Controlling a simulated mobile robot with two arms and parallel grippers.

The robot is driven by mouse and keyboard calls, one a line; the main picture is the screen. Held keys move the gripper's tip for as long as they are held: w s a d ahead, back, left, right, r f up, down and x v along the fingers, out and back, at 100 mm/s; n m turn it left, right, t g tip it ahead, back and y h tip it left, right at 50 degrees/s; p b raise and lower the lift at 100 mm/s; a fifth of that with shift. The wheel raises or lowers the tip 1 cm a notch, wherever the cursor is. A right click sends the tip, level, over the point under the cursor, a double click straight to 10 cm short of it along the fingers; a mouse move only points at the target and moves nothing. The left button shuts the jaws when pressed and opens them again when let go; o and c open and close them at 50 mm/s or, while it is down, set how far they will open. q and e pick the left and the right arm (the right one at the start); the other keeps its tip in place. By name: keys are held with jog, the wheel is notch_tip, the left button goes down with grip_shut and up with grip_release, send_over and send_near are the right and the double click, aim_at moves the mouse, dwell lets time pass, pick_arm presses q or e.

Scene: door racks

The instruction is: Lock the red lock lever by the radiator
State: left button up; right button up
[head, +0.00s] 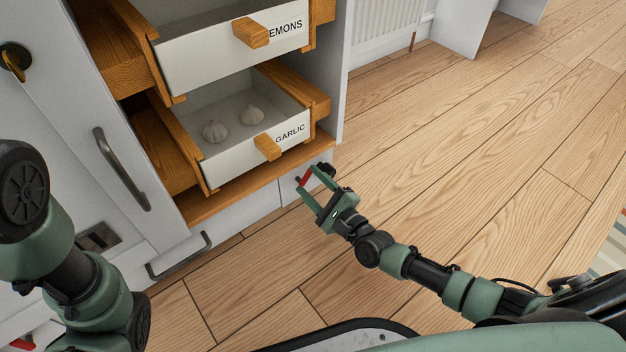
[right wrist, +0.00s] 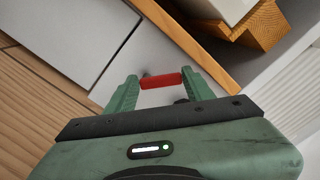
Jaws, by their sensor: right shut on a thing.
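The red lock lever (head: 305,181) shows as a short red bar low at the cabinet's right end, below the garlic drawer. In the right wrist view the red lever (right wrist: 162,80) lies across the gap between my fingertips. My right gripper (head: 313,182) is shut on it, with one green finger at each end of the bar in the wrist view (right wrist: 155,82). The fingers hide part of the lever's mount. My left arm shows at the left, but its gripper is not in view.
The garlic drawer (head: 238,155) and the lemons drawer (head: 203,64) stand open above the lever. The white radiator (head: 385,18) is on the wall behind, to the right. The wooden floor (head: 470,130) is clear on the right.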

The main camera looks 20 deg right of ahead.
jog(key=n+p, duration=0.1)
jog(key=n, duration=0.1)
jog(key=a+n+p, duration=0.1)
jog(key=n, duration=0.1)
jog(key=shift+s+r+n, duration=0.15)
jog(key=shift+n, duration=0.15)
jog(key=shift+s+a+n+p, duration=0.1)
jog(key=shift+n+p, duration=0.25)
jog(key=shift+n, duration=0.45)
jog(key=shift+s+a+n+p, duration=0.1)
jog(key=shift+n+p, duration=0.25)
jog(key=shift+n, duration=0.45)
jog(key=o, duration=1.4)
